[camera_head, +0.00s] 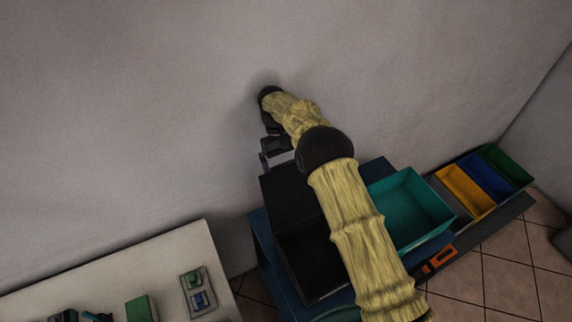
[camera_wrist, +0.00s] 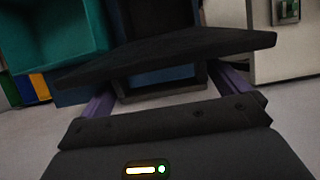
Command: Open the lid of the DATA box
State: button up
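A black box (camera_head: 312,268) stands on the blue bench, with its dark inside showing. I take it for the DATA box, though no label is readable. Its black lid (camera_head: 287,193) is raised at the far side, towards the wall. My gripper (camera_head: 272,155) is at the lid's upper edge, partly hidden by my arm. In the wrist view the lid (camera_wrist: 165,52) crosses in front of my gripper (camera_wrist: 165,88).
A teal open bin (camera_head: 408,208) stands right of the black box. Yellow (camera_head: 465,191), blue (camera_head: 487,176) and green (camera_head: 508,165) bins are farther right. A white table (camera_head: 120,265) with small parts is at lower left. The grey wall (camera_head: 130,120) is close behind my gripper.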

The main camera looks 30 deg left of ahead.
jog(key=shift+r, duration=0.2)
jog(key=shift+w+r+b, duration=0.2)
jog(key=shift+r+b, duration=0.2)
jog(key=shift+r, duration=0.15)
notch_tip(320, 180, up, 9)
jog(key=b, duration=0.2)
jog(key=shift+s+f, duration=0.2)
